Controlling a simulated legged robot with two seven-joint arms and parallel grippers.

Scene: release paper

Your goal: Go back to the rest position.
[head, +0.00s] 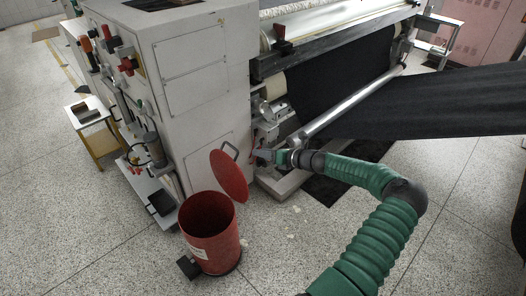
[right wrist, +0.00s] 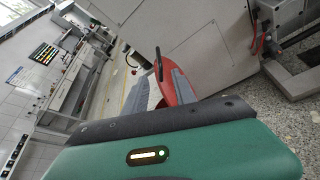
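My right gripper (head: 258,156) is at the end of the green arm, near the middle of the head view. Its two grey fingers stand apart in the right wrist view (right wrist: 161,84), with nothing clearly held between them. A red bin (head: 212,240) stands upright on the floor to the lower left of the gripper. Its round red lid (head: 229,178) is raised and tilted, with a dark handle, just left of the gripper. The lid also shows beyond the fingers in the right wrist view (right wrist: 172,68). I cannot tell whether the gripper touches the lid. My left gripper is not in view.
A large pale machine (head: 195,90) stands behind the bin, with a metal roller (head: 350,103) and dark sheet (head: 450,98) to the right. A small table (head: 88,114) stands at left. Speckled floor (head: 120,245) is free at lower left.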

